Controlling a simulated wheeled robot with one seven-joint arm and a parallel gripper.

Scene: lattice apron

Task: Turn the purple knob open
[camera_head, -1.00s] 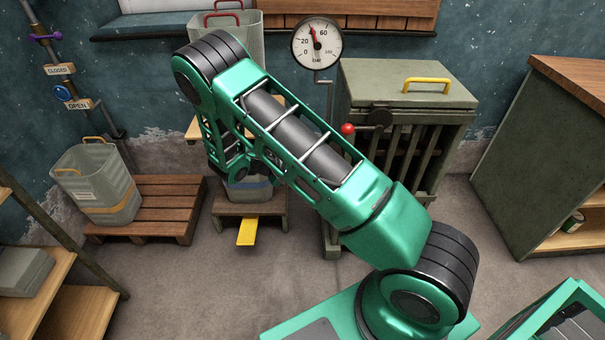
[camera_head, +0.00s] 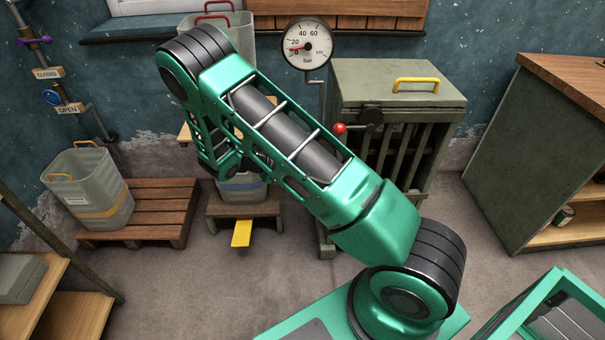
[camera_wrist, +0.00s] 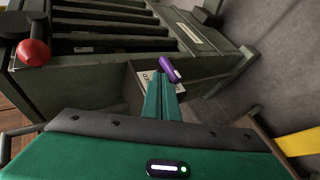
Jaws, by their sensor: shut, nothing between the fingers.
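A purple knob (camera_wrist: 170,69), a short elongated handle, shows in the wrist view just beyond my fingertips, in front of the slatted grey-green cabinet. A pale label plate (camera_wrist: 147,80) with dark lettering, partly covered by my fingers, is beside it. My gripper (camera_wrist: 163,82) is shut and empty, with its green fingers pointing at the knob's lower end; I cannot tell whether they touch. In the head view my arm hides the gripper and this knob. Another purple handle (camera_head: 35,40) is on the wall pipe at upper left, above a CLOSED sign (camera_head: 47,73).
The slatted cabinet (camera_head: 400,88) has a red-ball lever (camera_head: 340,128), also at left in the wrist view (camera_wrist: 33,52). A pressure gauge (camera_head: 307,43) reads near the low end. A yellow pedal (camera_head: 242,233) juts from a low stand. Open floor lies in front.

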